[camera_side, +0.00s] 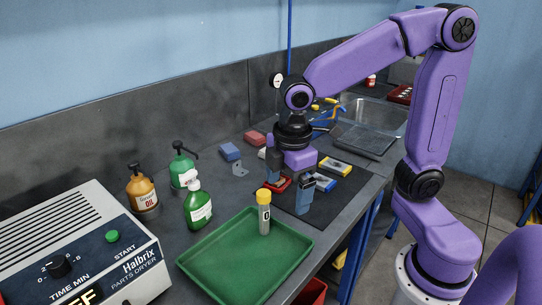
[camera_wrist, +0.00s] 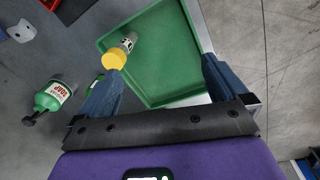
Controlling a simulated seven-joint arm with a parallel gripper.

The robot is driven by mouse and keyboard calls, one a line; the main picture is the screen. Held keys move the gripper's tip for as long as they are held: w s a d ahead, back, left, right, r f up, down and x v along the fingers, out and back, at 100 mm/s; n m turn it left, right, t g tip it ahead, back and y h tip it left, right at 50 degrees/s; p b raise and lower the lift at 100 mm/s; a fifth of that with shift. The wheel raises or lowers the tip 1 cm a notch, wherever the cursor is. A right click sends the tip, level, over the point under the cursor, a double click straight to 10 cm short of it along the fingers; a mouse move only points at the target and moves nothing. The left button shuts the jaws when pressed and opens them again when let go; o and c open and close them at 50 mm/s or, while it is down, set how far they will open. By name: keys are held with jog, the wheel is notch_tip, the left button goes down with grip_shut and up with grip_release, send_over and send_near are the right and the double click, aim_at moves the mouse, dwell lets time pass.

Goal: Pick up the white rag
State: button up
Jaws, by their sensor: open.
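I cannot make out a white rag for certain in either view. A small pale patch (camera_side: 262,153) shows just behind my gripper in the side view, too small to tell what it is. My gripper (camera_side: 288,195) is open and points down above the dark mat (camera_side: 335,198), with nothing seen between its fingers. In the wrist view my gripper (camera_wrist: 160,68) shows its two blue fingers spread apart, with the green tray (camera_wrist: 165,50) beyond them. The yellow-capped tube (camera_wrist: 115,60) appears near the left finger there.
The green tray (camera_side: 235,268) holds the upright yellow-capped tube (camera_side: 264,215). Green bottles (camera_side: 198,210), an amber oil bottle (camera_side: 142,190) and the parts dryer (camera_side: 80,250) stand left. Red (camera_side: 255,138) and blue (camera_side: 230,152) blocks lie behind. A sink (camera_side: 365,125) is at the far end.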

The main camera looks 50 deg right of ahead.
jog(key=w+d+r+n, duration=0.1)
jog(key=w, duration=1)
jog(key=w+d+n+h, duration=0.2)
jog(key=w+d+h, duration=0.1)
jog(key=w+d, duration=1.25)
jog(key=w+d+f+g+h, duration=0.1)
jog(key=w+d, duration=0.1)
jog(key=d, duration=0.3)
jog(key=w+d+f, duration=0.1)
jog(key=w+d, duration=0.2)
jog(key=d, duration=0.1)
jog(key=shift+n, duration=0.3)
jog(key=x, duration=1.1)
jog(key=shift+s+d+f, duration=0.1)
jog(key=shift+s+d, duration=0.15)
jog(key=shift+a+x, duration=0.15)
jog(key=shift+x, duration=1.2)
jog(key=shift+a+x, duration=0.15)
jog(key=shift+x, duration=1.25)
jog(key=shift+s, duration=0.1)
jog(key=c, duration=0.7)
